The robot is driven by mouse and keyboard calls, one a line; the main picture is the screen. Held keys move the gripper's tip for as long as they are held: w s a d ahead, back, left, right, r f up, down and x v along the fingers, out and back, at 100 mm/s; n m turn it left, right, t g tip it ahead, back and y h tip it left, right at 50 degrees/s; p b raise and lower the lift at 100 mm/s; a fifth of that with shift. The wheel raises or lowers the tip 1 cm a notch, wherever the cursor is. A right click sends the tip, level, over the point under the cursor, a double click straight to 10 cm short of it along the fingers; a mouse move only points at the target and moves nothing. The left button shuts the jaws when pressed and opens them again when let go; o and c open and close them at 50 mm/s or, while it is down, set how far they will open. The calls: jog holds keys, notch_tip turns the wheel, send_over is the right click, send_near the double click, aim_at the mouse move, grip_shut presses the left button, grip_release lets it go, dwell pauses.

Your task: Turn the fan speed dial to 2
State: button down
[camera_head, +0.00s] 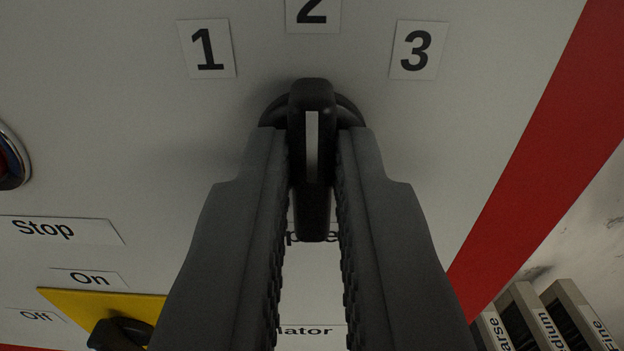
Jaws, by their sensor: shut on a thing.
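The fan speed dial (312,95) is a black knob with a raised grip bar and a white pointer stripe, on a pale grey panel (150,120). Its stripe points straight up at the label 2 (312,12). The label 1 (207,48) is to the upper left and the label 3 (418,50) to the upper right. My gripper (313,150) is shut on the dial's bar, one dark finger on each side. The fingers partly hide the label below the dial.
At the left are a round button (10,160) over a Stop label (55,230), and a black knob (120,333) on a yellow plate (95,305) with On and Off labels. A red stripe (545,130) edges the panel. Grey labelled blocks (550,318) stand at the lower right.

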jog(key=shift+f, duration=0.1)
dwell(0.3)
jog(key=c, duration=1.5)
grip_release()
jog(key=shift+o, duration=0.2)
jog(key=s, duration=1.7)
jog(key=shift+s, duration=0.2)
jog(key=s+f, duration=0.6)
jog(key=s, duration=0.5)
jog(key=s+f, duration=0.6)
jog(key=s, duration=0.5)
jog(key=s+f, duration=0.6)
jog(key=s, duration=0.6)
jog(key=shift+f+g, duration=0.3)
